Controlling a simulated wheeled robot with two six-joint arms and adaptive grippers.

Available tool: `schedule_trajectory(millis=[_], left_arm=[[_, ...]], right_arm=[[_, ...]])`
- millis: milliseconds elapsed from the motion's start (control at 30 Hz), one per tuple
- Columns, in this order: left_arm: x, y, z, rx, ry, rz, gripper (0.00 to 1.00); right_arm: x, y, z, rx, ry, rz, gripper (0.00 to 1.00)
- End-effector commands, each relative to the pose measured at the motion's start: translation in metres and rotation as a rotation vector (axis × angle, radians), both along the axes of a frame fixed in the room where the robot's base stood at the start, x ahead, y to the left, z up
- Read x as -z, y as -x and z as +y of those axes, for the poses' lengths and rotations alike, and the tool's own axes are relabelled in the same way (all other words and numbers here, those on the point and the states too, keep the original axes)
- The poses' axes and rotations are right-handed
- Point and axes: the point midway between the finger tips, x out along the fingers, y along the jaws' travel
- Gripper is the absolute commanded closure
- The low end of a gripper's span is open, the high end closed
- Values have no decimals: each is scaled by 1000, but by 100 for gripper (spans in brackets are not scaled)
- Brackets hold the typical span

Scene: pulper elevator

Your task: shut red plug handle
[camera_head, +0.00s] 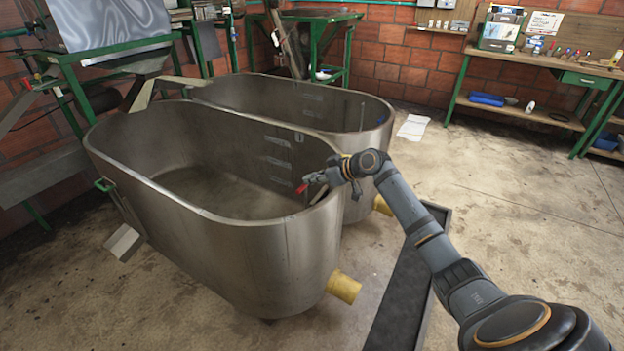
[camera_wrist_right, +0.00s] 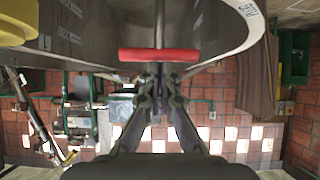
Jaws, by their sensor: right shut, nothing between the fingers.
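The red plug handle (camera_head: 302,188) shows as a small red piece at the inside of the near steel tank's right end. In the right wrist view the handle (camera_wrist_right: 158,54) is a red horizontal bar on a thin rod. My right gripper (camera_head: 314,180) reaches over the tank rim to the handle. In the right wrist view its fingertips (camera_wrist_right: 157,78) are together and empty, just below the middle of the bar. I cannot tell whether they touch it. The plug itself is not visible. My left gripper is not in view.
The near tank (camera_head: 270,250) has a yellow outlet (camera_head: 344,287) low at its right end. A second tank (camera_head: 365,112) stands close behind it. A dark floor channel (camera_head: 405,300) runs beside the outlets. The floor (camera_head: 510,220) on the right is mostly clear, before a workbench (camera_head: 545,58).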

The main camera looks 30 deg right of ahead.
Motion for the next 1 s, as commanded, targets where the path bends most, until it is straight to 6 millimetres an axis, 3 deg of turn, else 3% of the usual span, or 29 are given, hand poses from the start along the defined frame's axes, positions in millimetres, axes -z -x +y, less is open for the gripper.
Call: schedule_trajectory(millis=[200,367,567,1000], left_arm=[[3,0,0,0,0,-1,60],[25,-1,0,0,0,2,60],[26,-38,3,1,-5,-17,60],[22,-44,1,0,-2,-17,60]], right_arm=[[5,0,0,1,-1,0,100],[40,0,0,2,-1,3,100],[71,0,0,1,-1,1,100],[71,0,0,1,-1,-2,100]])
